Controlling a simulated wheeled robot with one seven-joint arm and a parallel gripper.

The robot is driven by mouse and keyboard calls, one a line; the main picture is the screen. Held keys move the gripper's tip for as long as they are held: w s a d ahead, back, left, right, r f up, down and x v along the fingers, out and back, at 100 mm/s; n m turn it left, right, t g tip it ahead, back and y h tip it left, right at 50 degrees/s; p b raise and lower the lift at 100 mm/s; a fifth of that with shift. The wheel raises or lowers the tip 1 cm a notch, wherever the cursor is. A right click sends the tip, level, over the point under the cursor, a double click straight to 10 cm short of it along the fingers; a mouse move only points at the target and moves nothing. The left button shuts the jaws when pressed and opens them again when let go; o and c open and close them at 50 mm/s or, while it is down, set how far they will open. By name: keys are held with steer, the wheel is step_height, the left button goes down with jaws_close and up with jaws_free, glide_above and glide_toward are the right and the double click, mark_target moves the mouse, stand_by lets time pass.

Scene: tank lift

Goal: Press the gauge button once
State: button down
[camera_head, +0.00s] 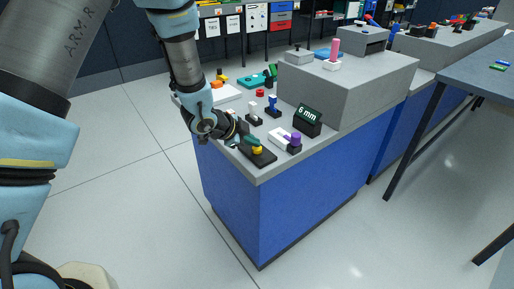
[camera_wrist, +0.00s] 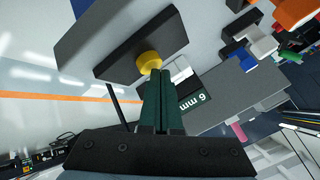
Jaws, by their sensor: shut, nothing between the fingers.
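A yellow round button (camera_head: 257,150) sits on a flat black base (camera_head: 265,159) at the near corner of the grey counter. In the wrist view the button (camera_wrist: 147,61) stands on its black base (camera_wrist: 174,30). The display (camera_head: 307,119) reads "6 mm" and stands just behind; it also shows in the wrist view (camera_wrist: 197,101). My gripper (camera_head: 253,141) is shut and empty, its dark green fingers right at the button. In the wrist view its fingertips (camera_wrist: 159,72) overlap the button's edge, so I cannot tell whether they touch it.
A white and black block with a purple knob (camera_head: 296,138) stands close to the right of the base. A blue-topped piece (camera_head: 272,104) and a white piece (camera_head: 253,116) stand farther back. A large grey box (camera_head: 345,90) bounds the right. Open floor lies left.

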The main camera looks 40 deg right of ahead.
mark_target(253, 149)
stand_by(0.4)
steer(key=shift+r+p, duration=0.6)
steer(key=shift+r, duration=0.2)
steer(key=shift+r+p, duration=1.9)
steer(key=shift+r, duration=0.7)
steer(key=shift+f, duration=0.1)
